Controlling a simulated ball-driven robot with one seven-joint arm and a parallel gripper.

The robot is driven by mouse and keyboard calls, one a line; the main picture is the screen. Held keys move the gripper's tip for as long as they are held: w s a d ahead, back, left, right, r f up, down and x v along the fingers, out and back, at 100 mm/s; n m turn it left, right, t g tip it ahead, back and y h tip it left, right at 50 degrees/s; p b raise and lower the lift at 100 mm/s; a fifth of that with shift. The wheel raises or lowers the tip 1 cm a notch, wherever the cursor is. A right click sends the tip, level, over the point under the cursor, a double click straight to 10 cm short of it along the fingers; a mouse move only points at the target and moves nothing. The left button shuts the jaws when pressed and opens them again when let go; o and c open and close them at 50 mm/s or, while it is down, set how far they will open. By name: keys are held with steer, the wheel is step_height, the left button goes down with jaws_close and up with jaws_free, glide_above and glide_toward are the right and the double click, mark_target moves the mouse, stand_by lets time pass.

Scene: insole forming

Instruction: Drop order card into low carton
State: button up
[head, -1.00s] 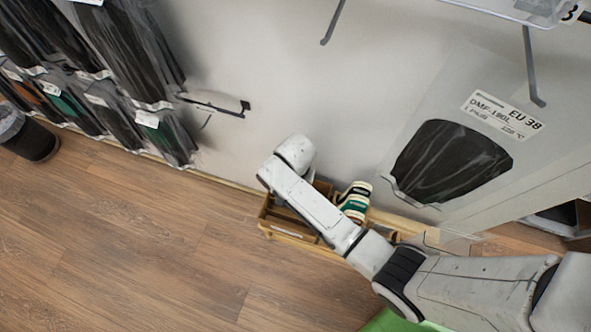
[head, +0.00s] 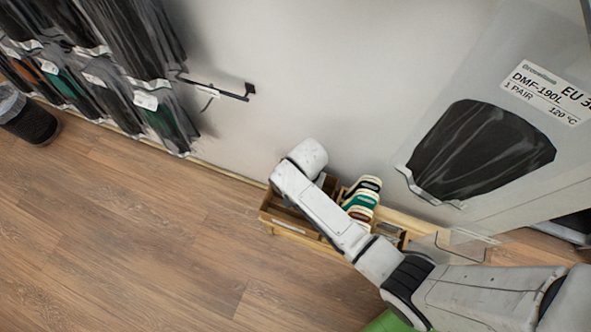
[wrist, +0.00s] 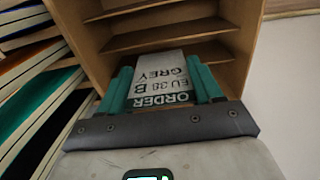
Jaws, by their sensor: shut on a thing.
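The order card (wrist: 165,70), pale grey with dark print reading "ORDER", "EU 38 B" and "GREY", is between the two teal fingers of my gripper (wrist: 162,84) in the wrist view. The fingers are shut on it. Beyond the card is a light brown box (wrist: 247,50) with several dividers; the card appears in front of its opening, and I cannot tell the gap. In the head view a low brown divided box (head: 285,230) stands by the wall, partly behind my arm. The gripper and card are hidden there. I see no other carton clearly.
Colourful stacked insoles (head: 362,200) sit at the box's right part; layered edges (wrist: 35,105) fill the wrist view's left. A dark bin (head: 30,118) stands far left. Bagged dark goods hang on the wall, near a hook (head: 220,88). The wooden floor (head: 130,240) is clear.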

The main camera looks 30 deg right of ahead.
steer(key=o, duration=1.1)
steer(key=shift+c, duration=0.2)
steer(key=shift+r, duration=0.1)
step_height(320, 180, up, 11)
steer(key=p, duration=0.3)
